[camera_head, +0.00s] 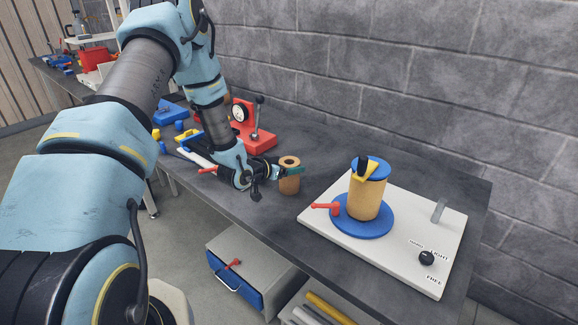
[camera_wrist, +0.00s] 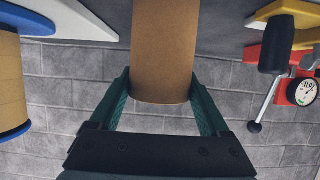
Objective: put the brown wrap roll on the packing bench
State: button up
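The brown wrap roll (camera_head: 290,184) is a small upright cylinder with a hole in its top, at the middle of the dark bench (camera_head: 233,205). My gripper (camera_head: 291,171) is at it from the left, with a green finger across its upper part. In the wrist view the brown roll (camera_wrist: 163,50) is between the two green fingers of my gripper (camera_wrist: 162,80), which appear to press on its sides. I cannot tell whether its base touches the bench.
A white board (camera_head: 405,245) on the right carries a larger tan roll (camera_head: 367,198) between blue discs, with a red lever and a black knob. A red stand with a gauge (camera_head: 240,113) is behind my gripper. A blue-fronted drawer (camera_head: 233,282) is below.

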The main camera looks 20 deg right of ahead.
jog(key=shift+o, duration=1.4)
jog(key=b+v, duration=0.3)
jog(key=v, duration=0.9)
jog(key=shift+r, duration=0.25)
jog(key=w+a+r+n+y, duration=0.15)
jog(key=a+y, duration=0.25)
jog(key=a, duration=0.4)
jog(key=a+r+n+y, duration=0.1)
jog(key=a+n+y, duration=0.2)
jog(key=a+y, duration=0.35)
jog(key=s+a+r+n+g, duration=0.2)
jog(key=s+a+n, duration=0.1)
jog(key=s+a, duration=0.3)
jog(key=s+a+r+n+g+y, duration=0.1)
jog(key=s+a+r+n+g, duration=0.1)
jog(key=s+a, duration=0.4)
jog(key=shift+s+a+r+n+g, duration=0.35)
jog(key=shift+s+r+n, duration=0.35)
jog(key=shift+s+n, duration=0.3)
